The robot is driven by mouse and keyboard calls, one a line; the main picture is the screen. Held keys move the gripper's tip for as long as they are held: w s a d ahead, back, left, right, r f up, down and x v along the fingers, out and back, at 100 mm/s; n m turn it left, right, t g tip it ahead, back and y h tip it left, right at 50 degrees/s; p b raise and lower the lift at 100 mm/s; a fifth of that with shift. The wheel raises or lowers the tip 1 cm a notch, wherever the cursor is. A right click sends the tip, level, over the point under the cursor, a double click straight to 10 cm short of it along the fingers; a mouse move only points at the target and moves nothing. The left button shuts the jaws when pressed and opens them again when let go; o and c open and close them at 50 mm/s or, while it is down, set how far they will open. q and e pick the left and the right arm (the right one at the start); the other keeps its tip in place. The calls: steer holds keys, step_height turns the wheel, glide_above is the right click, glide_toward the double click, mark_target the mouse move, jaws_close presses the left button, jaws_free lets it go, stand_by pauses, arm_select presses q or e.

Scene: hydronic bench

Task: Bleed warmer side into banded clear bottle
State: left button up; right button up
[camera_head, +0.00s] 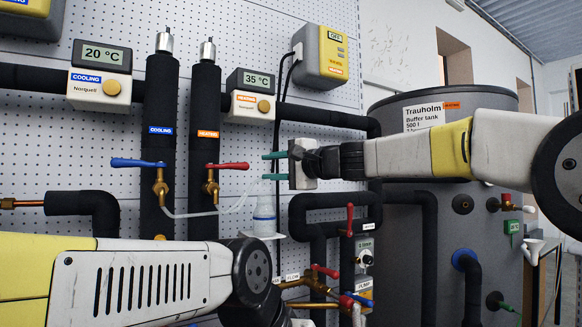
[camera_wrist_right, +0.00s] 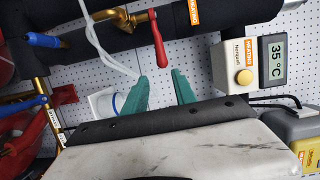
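The warmer side is the heating pipe (camera_head: 205,125), labelled HEATING under a 35 °C display (camera_head: 258,81). Its brass valve has a red lever (camera_head: 230,166), which also shows in the wrist view (camera_wrist_right: 158,42). The cooling pipe (camera_head: 160,100) reads 20 °C, with a blue lever (camera_head: 138,163). A clear bottle (camera_head: 264,216) with a blue band stands on a small white holder; a thin clear hose (camera_head: 190,215) runs near it. My right gripper (camera_head: 265,167) is open and empty, its teal fingers just right of the red lever, apart from it (camera_wrist_right: 160,76). My left gripper is out of view.
A yellow-grey control box (camera_head: 320,57) hangs above. The grey buffer tank (camera_head: 400,250) stands behind my right arm. Lower pipes carry another red lever (camera_head: 350,218) right of the bottle. My left forearm fills the lower left.

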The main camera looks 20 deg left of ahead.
mark_target(248, 166)
steer(key=x, duration=0.8)
steer(key=shift+s+a+r, duration=0.1)
steer(key=shift+a+r, duration=0.1)
steer(key=shift+r, duration=0.05)
steer(key=shift+a, duration=0.15)
steer(key=shift+c, duration=0.8)
jaws_close()
